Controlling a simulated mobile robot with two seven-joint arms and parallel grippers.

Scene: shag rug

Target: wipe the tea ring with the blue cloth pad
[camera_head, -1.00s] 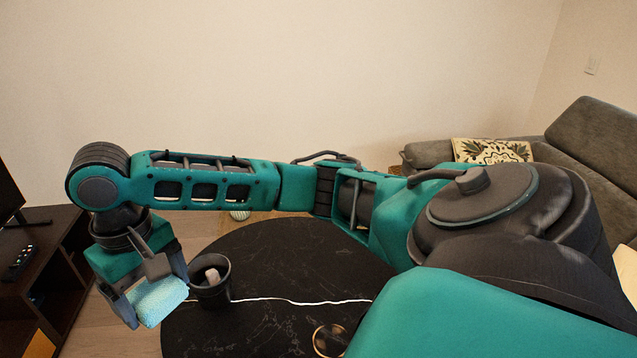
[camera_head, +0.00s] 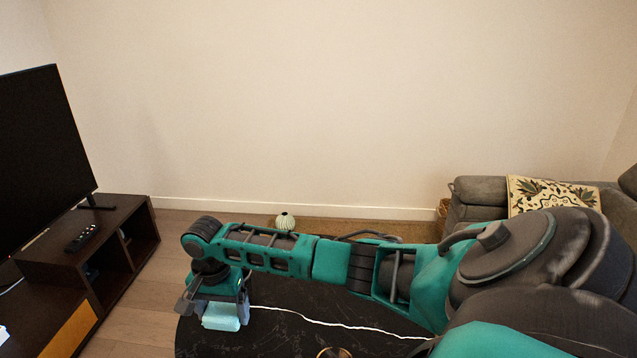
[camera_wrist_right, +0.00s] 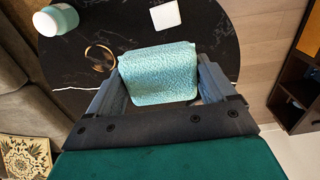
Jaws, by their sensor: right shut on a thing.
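The blue cloth pad (camera_head: 221,316) is held in my right gripper (camera_head: 222,310) over the left side of the dark round table (camera_head: 290,335). In the right wrist view, the pad (camera_wrist_right: 158,75) sits between the two fingers of the right gripper (camera_wrist_right: 160,90), which is shut on it. A thin brown ring (camera_wrist_right: 100,56), which looks like the tea ring, lies on the black tabletop, left of the pad in that view. In the head view the ring (camera_head: 333,352) is cut by the bottom edge. Whether the pad touches the tabletop is unclear. My left gripper is out of view.
A pale teal-and-white container (camera_wrist_right: 57,20) and a white square item (camera_wrist_right: 165,15) are on the table. A white cord (camera_head: 340,324) crosses it. A TV cabinet (camera_head: 135,250) with a remote (camera_head: 82,238) stands left; a grey sofa (camera_head: 475,200) stands right.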

